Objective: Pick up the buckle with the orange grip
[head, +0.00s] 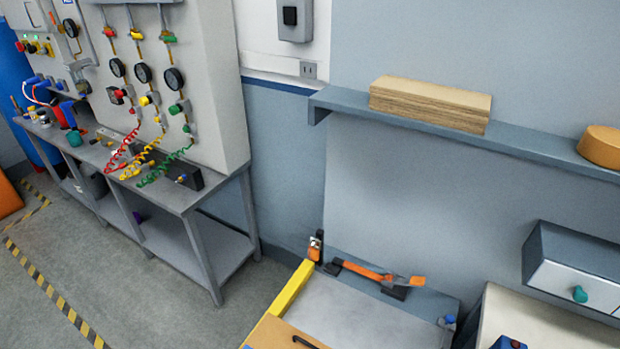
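A long orange piece (362,270) with dark ends lies across dark supports at the back of a grey bench top, below the wall shelf. A small upright orange and dark piece (315,246) stands at the left back corner of that bench. I cannot tell for sure which of these is the buckle with the orange grip. Neither of my grippers is in view, and nothing is seen touching either piece.
The grey bench top (372,315) has a yellow edge bar (290,300) on its left. A wall shelf (340,103) holds a wooden block (430,103). A drawer unit (575,270) hangs at right. A gauge panel and workbench (190,200) stand left; floor between is clear.

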